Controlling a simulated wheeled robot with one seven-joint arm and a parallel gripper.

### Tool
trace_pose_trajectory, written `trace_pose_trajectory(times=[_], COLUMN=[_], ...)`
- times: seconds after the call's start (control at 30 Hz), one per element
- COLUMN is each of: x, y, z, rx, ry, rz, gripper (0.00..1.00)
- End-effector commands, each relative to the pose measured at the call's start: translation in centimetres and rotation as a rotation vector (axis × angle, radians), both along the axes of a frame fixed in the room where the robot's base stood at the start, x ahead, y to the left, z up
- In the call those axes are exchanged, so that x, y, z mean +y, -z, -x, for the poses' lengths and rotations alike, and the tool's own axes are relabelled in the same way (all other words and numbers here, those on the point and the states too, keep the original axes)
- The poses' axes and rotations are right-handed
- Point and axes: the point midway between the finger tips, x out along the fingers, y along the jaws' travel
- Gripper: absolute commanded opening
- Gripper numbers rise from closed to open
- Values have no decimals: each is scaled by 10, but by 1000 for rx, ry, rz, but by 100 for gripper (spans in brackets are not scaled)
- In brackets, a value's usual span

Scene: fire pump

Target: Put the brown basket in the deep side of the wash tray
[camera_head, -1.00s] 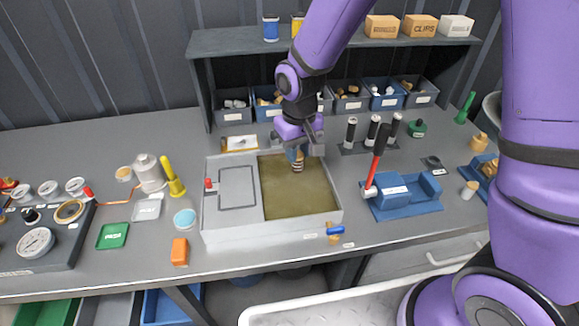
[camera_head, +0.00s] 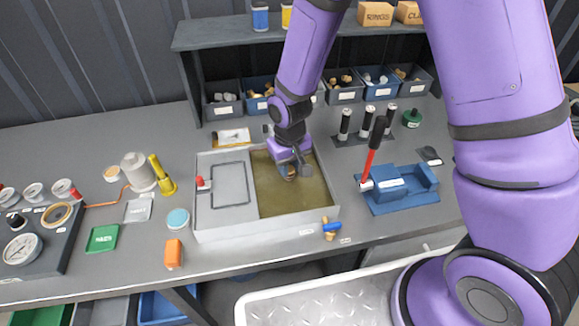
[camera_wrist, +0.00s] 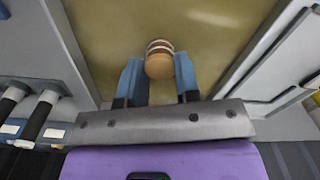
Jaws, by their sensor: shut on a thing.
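The wash tray (camera_head: 216,236) is a grey box on the bench. Its left part has a flat raised panel, and its right part is the deep side (camera_head: 297,199) with murky olive-brown liquid or floor. My gripper (camera_head: 290,172) is down over the far half of the deep side. In the wrist view, its blue fingers (camera_wrist: 159,78) are shut on the brown basket (camera_wrist: 159,66), a small tan-brown round piece with pale and dark bands. The basket is mostly hidden by the gripper in the head view. Whether it touches the bottom I cannot tell.
A blue-and-orange piece (camera_head: 330,229) lies at the tray's front right. A shelf (camera_head: 215,40) with bins stands behind. A yellow bottle (camera_head: 162,176) and an orange block (camera_head: 173,254) are left.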

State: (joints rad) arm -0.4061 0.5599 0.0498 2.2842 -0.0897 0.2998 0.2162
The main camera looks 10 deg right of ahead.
Motion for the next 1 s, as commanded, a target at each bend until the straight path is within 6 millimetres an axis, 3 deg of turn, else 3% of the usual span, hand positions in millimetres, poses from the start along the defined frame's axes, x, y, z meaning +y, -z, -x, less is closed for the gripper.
trace_pose_trajectory(times=[0.47,0.5,0.57,1.0], x=[0,0,0,0], y=[11,11,11,2], z=[0,0,0,0], rx=[0,-1,-1,-1], ry=[0,0,0,0], rz=[0,0,0,0], gripper=[8,39,53,56])
